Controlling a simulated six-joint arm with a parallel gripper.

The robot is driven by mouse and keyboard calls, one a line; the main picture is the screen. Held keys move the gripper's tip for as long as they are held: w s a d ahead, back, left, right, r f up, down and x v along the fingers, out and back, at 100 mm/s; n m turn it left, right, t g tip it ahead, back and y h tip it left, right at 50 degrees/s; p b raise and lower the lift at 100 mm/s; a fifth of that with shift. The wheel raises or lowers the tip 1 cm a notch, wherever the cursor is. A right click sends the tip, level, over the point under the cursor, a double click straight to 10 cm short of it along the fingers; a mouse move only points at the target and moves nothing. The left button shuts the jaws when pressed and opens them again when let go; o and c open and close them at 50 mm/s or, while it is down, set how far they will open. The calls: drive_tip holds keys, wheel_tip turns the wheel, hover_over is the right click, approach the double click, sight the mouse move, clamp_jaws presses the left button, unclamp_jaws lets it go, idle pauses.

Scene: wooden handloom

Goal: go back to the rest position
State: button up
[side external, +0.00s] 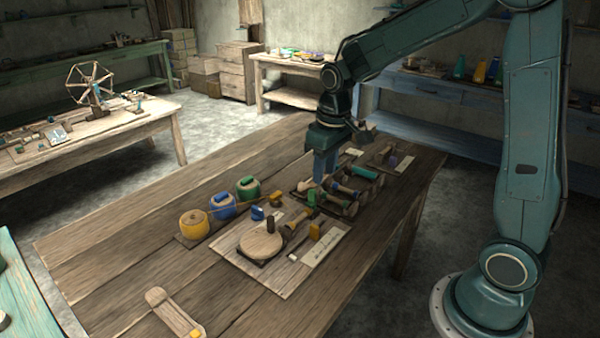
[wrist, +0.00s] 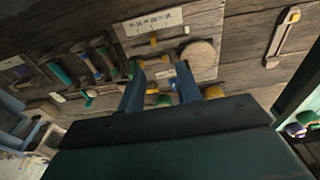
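In the side view one finger hides the other, and I cannot tell how far the tips are above the tools. My arm reaches in from the right, bent at the elbow. No marker for the rest position shows.
Yellow (side external: 193,224), blue (side external: 222,207) and green (side external: 248,189) spools stand in a row left of my gripper. A board carries a round wooden disc (side external: 260,246) and small tools. A wooden shuttle (side external: 172,312) lies at the front. The table's left part is clear.

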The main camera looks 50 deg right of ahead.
drive_tip(key=s+a+r+t, duration=0.2)
drive_tip(key=s+r, duration=0.3)
drive_tip(key=s, duration=0.5)
drive_tip(key=s+a+r+t, duration=0.2)
drive_tip(key=s+a+r, duration=0.1)
drive_tip(key=s, duration=0.6)
drive_tip(key=shift+s+a+r, duration=0.3)
drive_tip(key=shift+s+r, duration=0.05)
drive_tip(key=shift+r, duration=0.55)
